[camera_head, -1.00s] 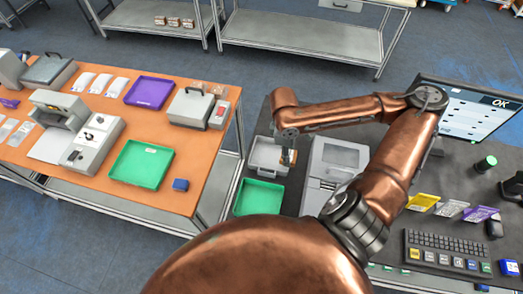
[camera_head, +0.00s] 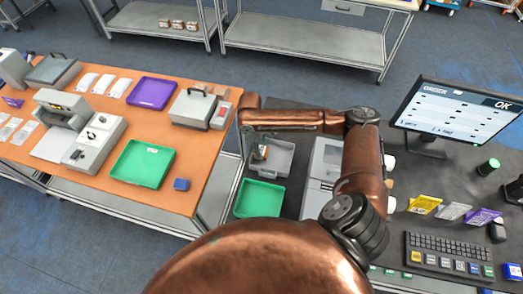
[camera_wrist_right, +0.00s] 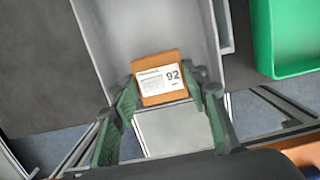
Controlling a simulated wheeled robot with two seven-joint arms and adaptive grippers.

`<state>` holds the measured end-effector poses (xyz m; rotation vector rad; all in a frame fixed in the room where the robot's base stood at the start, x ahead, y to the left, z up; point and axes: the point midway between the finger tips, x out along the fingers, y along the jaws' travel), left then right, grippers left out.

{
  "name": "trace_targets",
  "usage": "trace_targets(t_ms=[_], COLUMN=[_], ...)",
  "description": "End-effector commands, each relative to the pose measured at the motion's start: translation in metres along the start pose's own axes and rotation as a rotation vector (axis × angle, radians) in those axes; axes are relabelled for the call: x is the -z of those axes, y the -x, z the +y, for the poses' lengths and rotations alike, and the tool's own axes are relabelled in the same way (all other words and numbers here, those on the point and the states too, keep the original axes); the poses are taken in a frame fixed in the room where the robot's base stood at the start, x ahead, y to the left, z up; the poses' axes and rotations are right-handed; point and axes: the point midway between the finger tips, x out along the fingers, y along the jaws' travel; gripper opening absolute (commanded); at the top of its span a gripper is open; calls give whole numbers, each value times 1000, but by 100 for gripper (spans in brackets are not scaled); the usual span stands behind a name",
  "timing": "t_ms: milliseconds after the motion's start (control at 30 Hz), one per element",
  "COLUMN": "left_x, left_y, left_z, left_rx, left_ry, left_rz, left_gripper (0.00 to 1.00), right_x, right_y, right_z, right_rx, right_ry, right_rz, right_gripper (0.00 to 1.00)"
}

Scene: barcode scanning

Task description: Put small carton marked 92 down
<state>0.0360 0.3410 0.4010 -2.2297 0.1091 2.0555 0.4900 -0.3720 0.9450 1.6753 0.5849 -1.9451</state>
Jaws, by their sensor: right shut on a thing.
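The small carton marked 92 (camera_wrist_right: 160,78) is a brown box with a white label. In the right wrist view it sits between the two green-and-dark fingers of my right gripper (camera_wrist_right: 160,92), which is shut on it. Behind it lies the inside of a grey tray (camera_wrist_right: 118,30). In the head view my right gripper (camera_head: 260,152) is over the left part of the grey tray (camera_head: 283,160). I cannot tell whether the carton touches the tray floor. My left gripper is not in view.
A green tray (camera_head: 259,198) stands just in front of the grey tray. A grey machine (camera_head: 323,170) stands to its right. The orange table (camera_head: 197,150) is to the left across a gap. A monitor (camera_head: 455,112), a keyboard (camera_head: 447,252) and coloured packets (camera_head: 424,204) are farther right.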

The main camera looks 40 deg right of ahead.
Motion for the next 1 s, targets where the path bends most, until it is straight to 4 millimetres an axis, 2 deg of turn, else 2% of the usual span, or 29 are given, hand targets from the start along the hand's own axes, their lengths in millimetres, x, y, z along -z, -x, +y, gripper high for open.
trace_targets(t_ms=[100, 433, 467, 500, 700, 1000], left_x=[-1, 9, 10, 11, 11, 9], left_y=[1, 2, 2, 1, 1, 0], left_z=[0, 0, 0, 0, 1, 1], left_rx=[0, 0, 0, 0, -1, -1], left_ry=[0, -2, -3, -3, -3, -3], left_rz=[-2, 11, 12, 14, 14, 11], left_gripper=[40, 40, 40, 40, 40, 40], right_x=[2, 2, 2, 2, 2, 3], right_y=[-13, -16, -16, -16, -16, -15], right_z=[0, 0, 0, 0, 0, 0], right_rx=[0, 0, 0, 0, 0, -1], right_ry=[0, -1, 0, 0, 0, 1], right_rz=[1, 1, 1, 1, 1, 2], right_gripper=[13, 13, 43, 45, 59, 59])
